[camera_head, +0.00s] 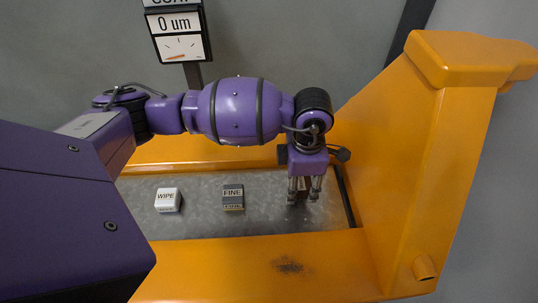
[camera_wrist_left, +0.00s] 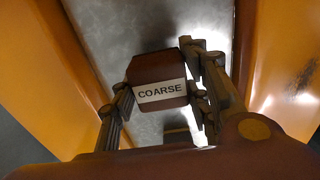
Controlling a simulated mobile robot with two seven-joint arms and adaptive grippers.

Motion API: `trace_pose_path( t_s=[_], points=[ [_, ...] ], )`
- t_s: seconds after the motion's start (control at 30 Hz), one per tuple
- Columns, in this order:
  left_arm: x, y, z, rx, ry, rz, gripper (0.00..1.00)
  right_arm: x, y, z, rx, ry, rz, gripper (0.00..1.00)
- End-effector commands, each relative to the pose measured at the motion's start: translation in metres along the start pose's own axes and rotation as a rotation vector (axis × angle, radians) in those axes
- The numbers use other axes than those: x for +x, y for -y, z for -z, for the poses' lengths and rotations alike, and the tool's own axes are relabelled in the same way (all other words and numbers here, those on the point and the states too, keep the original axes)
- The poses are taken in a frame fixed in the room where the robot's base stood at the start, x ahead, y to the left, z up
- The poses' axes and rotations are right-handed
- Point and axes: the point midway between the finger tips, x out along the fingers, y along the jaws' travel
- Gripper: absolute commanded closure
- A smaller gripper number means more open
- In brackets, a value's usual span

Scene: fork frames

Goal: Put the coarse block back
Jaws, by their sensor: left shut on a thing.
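The coarse block (camera_wrist_left: 158,68) is reddish brown with a white label reading COARSE. My left gripper (camera_wrist_left: 160,92) is shut on it, with a finger on each side, as the left wrist view shows. In the head view my left gripper (camera_head: 304,190) points down at the right end of the grey metal surface (camera_head: 265,218). There the block is mostly hidden between the fingers, and I cannot tell whether it touches the surface. My right gripper is not in view.
A grey block labelled FINE (camera_head: 233,197) and a white block labelled WIPE (camera_head: 167,200) sit to the left on the surface. Orange framing (camera_head: 430,150) rises at the right and borders the front and back. A gauge sign (camera_head: 180,35) reads 0 um.

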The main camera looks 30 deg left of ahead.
Motion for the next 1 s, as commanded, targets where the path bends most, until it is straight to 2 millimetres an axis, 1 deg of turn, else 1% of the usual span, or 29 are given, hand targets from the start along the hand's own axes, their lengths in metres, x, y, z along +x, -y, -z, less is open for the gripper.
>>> trace_pose_path(
  t_s=[0.1, 0.17, 0.43, 0.53, 0.57, 0.7, 1.0],
  points=[
    [0.020, 0.002, -0.001, 0.000, 0.000, 0.002, 0.95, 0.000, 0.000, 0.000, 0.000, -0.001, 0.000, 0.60],
    [0.025, 0.001, -0.001, 0.000, 0.002, 0.000, 0.95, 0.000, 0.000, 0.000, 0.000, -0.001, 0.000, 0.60],
    [0.026, 0.001, -0.002, 0.002, 0.004, -0.002, 0.95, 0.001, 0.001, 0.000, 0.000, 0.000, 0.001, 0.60],
    [0.030, 0.001, -0.002, 0.002, 0.003, -0.001, 0.95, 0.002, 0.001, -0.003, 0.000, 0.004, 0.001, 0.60],
    [0.030, 0.001, -0.002, 0.001, 0.003, -0.001, 0.56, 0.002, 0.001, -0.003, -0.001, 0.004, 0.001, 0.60],
    [0.029, 0.001, -0.002, 0.001, 0.003, -0.002, 0.38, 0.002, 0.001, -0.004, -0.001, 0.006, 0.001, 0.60],
    [0.028, 0.001, -0.002, 0.001, 0.003, -0.002, 0.38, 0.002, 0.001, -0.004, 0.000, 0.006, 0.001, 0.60]
  ],
)
